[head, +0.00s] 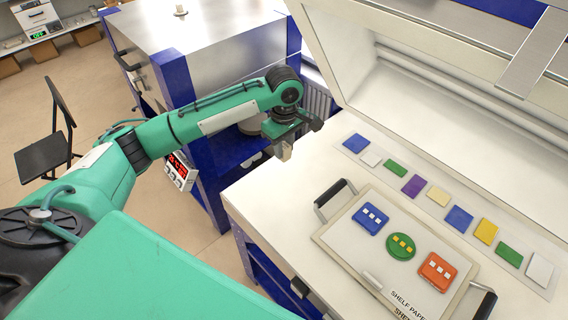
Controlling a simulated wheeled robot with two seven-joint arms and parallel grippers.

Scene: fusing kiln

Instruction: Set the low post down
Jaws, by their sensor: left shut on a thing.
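My left gripper (290,134) is at the end of the green arm, near the back left edge of the white worktop. It is shut on a small beige block, the low post (284,152), which hangs below the fingers. I cannot tell how high the post is above the worktop edge. A kiln shelf (335,235) with two black handles lies on the worktop. My right gripper is not in view.
A strip of coloured glass samples (412,186) lies behind the shelf. The raised kiln lid (420,90) stands over the back. The worktop (285,195) left of the shelf is clear.

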